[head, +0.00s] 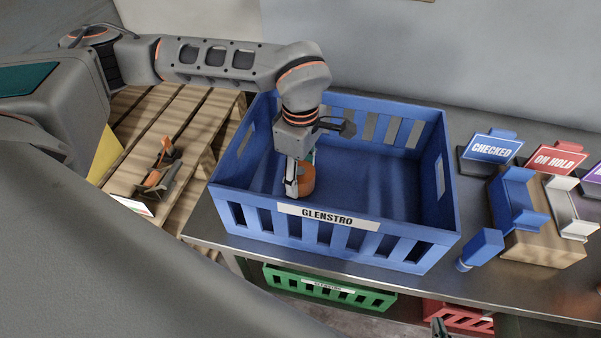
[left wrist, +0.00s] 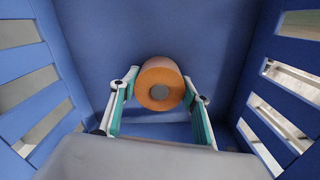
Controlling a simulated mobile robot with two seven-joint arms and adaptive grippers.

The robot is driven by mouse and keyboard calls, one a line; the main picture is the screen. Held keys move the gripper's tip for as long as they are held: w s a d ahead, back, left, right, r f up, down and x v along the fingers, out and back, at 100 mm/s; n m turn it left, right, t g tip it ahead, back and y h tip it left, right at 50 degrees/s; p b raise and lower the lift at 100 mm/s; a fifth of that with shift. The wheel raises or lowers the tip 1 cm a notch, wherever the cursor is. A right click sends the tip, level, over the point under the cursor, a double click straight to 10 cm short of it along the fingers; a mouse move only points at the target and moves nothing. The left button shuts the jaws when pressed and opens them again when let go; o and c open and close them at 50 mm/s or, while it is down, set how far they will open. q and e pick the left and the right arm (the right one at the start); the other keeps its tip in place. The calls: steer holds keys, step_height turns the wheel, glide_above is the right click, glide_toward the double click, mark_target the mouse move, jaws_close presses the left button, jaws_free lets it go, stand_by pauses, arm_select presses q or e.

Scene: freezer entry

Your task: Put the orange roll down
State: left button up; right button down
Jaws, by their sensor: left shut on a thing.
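The orange roll (head: 308,181) is inside the blue crate labelled GLENSTRO (head: 440,232), near its front left part. My left gripper (head: 298,178) reaches down into the crate and is shut on the roll. In the left wrist view the orange roll (left wrist: 160,84), with a grey round centre, sits between the two green-padded fingers (left wrist: 160,98). Whether the roll touches the crate floor I cannot tell. Only a small dark tip that looks like my right gripper (head: 439,327) shows at the bottom edge of the head view; its jaws cannot be made out.
The crate's slatted walls rise close around my left gripper; its floor to the right is empty. Right of the crate stand a blue CHECKED sign (head: 491,149), a red ON HOLD sign (head: 556,159) and a wooden block (head: 545,247). A green crate (head: 330,290) is below the table.

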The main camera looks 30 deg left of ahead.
mark_target(301, 171)
arm_select(q)
steer(key=shift+f, duration=0.1)
steer(key=o, duration=1.2)
step_height(301, 171, up, 12)
steer(key=shift+r, duration=0.15)
